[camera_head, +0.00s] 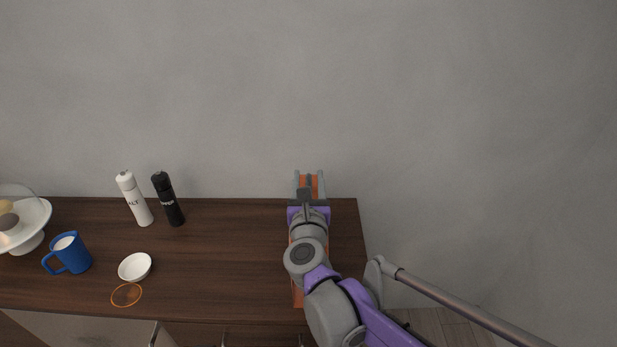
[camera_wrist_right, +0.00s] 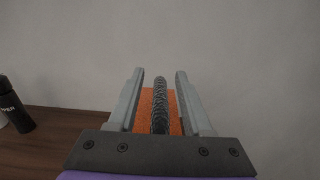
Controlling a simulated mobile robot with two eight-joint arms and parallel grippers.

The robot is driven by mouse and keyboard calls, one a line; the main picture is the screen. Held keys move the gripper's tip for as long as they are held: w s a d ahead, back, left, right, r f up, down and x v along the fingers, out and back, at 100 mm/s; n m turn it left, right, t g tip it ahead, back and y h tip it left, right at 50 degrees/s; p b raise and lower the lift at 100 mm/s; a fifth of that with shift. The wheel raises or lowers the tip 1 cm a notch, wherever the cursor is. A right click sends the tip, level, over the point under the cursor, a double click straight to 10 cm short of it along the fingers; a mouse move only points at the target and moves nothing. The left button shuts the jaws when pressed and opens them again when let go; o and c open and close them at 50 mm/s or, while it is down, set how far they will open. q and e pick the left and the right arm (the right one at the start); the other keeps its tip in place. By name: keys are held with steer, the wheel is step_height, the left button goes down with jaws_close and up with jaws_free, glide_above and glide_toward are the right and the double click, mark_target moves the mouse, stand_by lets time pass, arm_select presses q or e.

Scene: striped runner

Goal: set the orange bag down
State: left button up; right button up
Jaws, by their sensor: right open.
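The orange bag (camera_wrist_right: 175,108) shows between and behind the fingers of my right gripper (camera_wrist_right: 159,74) in the wrist view. Its dark, ribbed handle (camera_wrist_right: 160,106) stands upright between the two fingers, with a gap on each side. In the head view, orange of the bag (camera_head: 315,184) shows between the fingers of my right gripper (camera_head: 308,174), at the table's back right. The gripper is open around the handle. My arm hides most of the bag and its underside, so I cannot tell whether it touches the table. My left gripper is not in view.
The dark wooden table (camera_head: 220,262) is clear left of my arm. A white salt shaker (camera_head: 134,199), black pepper mill (camera_head: 168,199), blue mug (camera_head: 72,253), white bowl (camera_head: 135,267) and orange ring (camera_head: 126,295) stand left. An orange strip (camera_head: 297,296) shows beside my arm.

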steer(key=s, duration=1.1)
steer(key=shift+b, duration=0.3)
